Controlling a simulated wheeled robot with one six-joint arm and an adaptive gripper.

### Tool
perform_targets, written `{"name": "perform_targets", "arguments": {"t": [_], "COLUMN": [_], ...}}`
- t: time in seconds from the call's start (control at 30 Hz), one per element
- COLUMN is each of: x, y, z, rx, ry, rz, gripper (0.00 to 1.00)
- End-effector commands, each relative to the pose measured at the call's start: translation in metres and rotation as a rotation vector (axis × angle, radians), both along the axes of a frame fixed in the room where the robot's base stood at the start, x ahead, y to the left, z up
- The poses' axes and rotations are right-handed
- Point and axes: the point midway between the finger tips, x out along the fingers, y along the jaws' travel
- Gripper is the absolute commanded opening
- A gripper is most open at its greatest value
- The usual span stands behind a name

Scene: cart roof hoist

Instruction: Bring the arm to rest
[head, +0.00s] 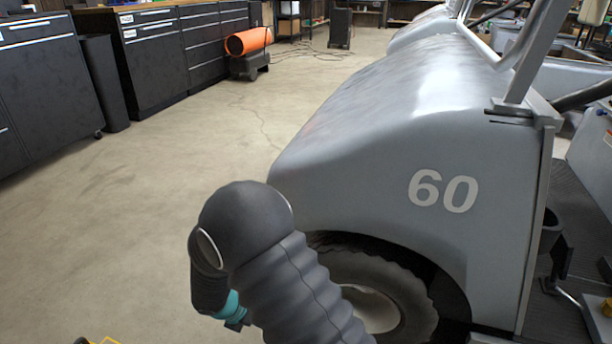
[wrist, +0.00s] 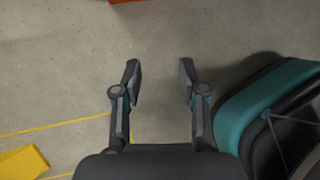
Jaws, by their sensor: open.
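My gripper (wrist: 159,82) shows in the wrist view with its two fingers spread apart. Nothing is between them but the concrete floor beyond. In the head view my arm is folded in the lower middle, in front of the cart's wheel, and the gripper's fingers are not clearly visible there. The grey cart (head: 400,130) marked "60" fills the right side of the head view.
Dark tool cabinets (head: 155,60) line the left, with an orange heater (head: 248,41) at the back. Open concrete floor (head: 130,210) lies between cabinets and cart. The wrist view shows yellow floor lines (wrist: 60,127), a yellow object (wrist: 22,163) and an orange edge (wrist: 125,1).

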Motion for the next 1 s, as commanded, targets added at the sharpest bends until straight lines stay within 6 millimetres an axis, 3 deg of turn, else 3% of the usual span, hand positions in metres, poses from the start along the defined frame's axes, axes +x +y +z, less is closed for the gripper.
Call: {"name": "perform_targets", "arguments": {"t": [0.33, 0.47, 0.77, 1.0], "x": [-0.026, -0.042, -0.065, -0.08], "y": [-0.018, -0.028, -0.06, -0.099], "z": [-0.006, 0.002, 0.064, 0.14], "rx": [0.029, 0.046, 0.139, 0.256], "ry": [-0.05, -0.079, -0.184, -0.273], "rz": [-0.322, -0.483, -0.959, -1.401], "gripper": [0.42, 0.42, 0.42, 0.42]}}
